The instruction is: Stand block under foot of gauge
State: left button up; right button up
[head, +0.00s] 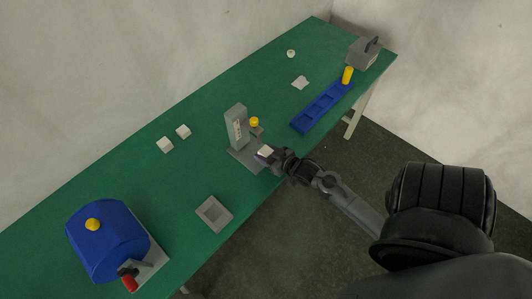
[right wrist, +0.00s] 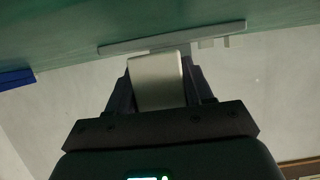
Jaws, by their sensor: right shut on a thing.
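The gauge is a grey upright column (head: 237,127) with a pale scale, on a flat grey base (head: 244,157). A yellow knob (head: 254,121) is on its right side, with a small grey part below it; the foot cannot be made out clearly. My right gripper (head: 265,153) is shut on a whitish block (head: 264,150) at the front right part of the base. The block (right wrist: 156,82) fills the space between the fingers in the right wrist view, close to the base edge (right wrist: 165,39). I cannot tell whether it touches the base. My left gripper is not in view.
Two white blocks (head: 165,145) (head: 183,131) stand left of the gauge. A grey tray (head: 200,215) lies in front, and a blue machine (head: 108,245) is at lower left. A slotted blue rail (head: 305,123), yellow cylinder (head: 347,75) and grey handled box (head: 364,54) are at right.

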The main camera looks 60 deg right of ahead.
jog(key=shift+f, duration=0.25)
jog(key=o, duration=1.2)
jog(key=shift+c, duration=0.2)
jog(key=shift+r+p, duration=0.85)
jog(key=shift+p, duration=0.15)
notch_tip(320, 180, up, 4)
jog(key=p, duration=0.5)
jog(key=shift+r, duration=0.15)
